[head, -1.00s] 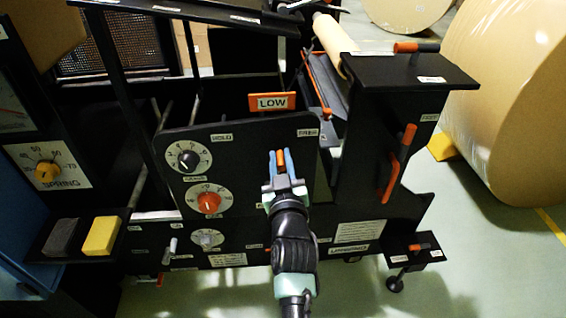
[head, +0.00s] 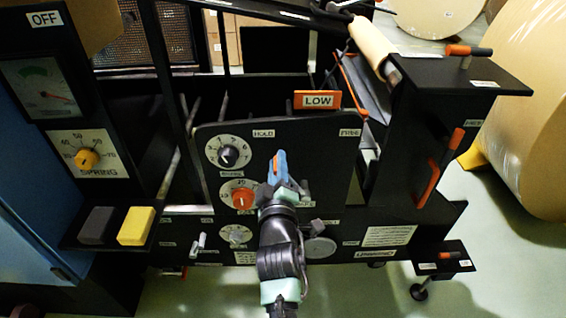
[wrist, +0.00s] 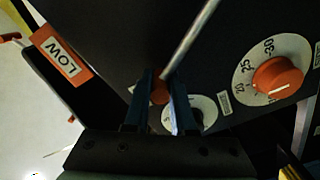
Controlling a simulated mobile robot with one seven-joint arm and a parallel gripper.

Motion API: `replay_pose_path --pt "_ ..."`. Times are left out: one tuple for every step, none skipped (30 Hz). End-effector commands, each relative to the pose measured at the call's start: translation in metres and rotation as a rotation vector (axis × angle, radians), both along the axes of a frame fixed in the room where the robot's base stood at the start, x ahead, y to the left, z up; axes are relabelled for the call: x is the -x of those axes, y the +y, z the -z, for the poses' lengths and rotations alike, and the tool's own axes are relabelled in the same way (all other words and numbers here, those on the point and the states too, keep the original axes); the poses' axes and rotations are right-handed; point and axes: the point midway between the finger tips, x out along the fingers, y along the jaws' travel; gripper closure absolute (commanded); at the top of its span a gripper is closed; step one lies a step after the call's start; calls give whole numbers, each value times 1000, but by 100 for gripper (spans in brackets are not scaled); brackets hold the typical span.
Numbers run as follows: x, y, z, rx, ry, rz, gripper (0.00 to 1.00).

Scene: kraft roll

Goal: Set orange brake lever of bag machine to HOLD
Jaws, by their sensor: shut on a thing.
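My gripper (head: 279,162) is in front of the black panel of the bag machine, its blue fingers shut on the orange grip of the brake lever. In the wrist view the grip (wrist: 160,92) shows between my fingertips (wrist: 160,88), and a grey rod (wrist: 190,45) runs up and right out of the picture. In the head view my fingers mostly hide the lever. The HOLD label (head: 263,133) is above and slightly left of my fingertips. The FREE label (head: 350,132) is farther off to the right.
An orange-framed LOW sign (head: 317,100) stands above the panel. A black-knob dial (head: 228,153) and an orange-knob dial (head: 242,198) are close to the left of my gripper. Another orange handle (head: 440,168) is on the right post. A large kraft roll (head: 530,130) stands at right.

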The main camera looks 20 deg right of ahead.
Motion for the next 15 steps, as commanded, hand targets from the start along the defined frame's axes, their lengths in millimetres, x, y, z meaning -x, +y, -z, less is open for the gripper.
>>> replay_pose_path --pt "0 2 3 15 6 -1 100" --pt "0 2 3 23 8 -1 100" --pt "0 2 4 33 11 0 100" --pt "-1 3 4 39 13 0 100" --pt "-1 3 5 45 14 0 100" --pt "-1 3 5 50 16 0 100" --pt "-1 3 5 53 17 0 100" --pt "-1 3 5 55 18 1 100" --pt "-1 4 6 59 19 1 100" --pt "-1 4 6 60 20 1 100" --pt "-1 4 6 61 20 1 100" --pt "-1 4 6 62 21 1 100" --pt "-1 4 6 63 21 1 100" --pt "-1 4 6 63 21 1 100" --pt "-1 4 6 62 22 0 100"
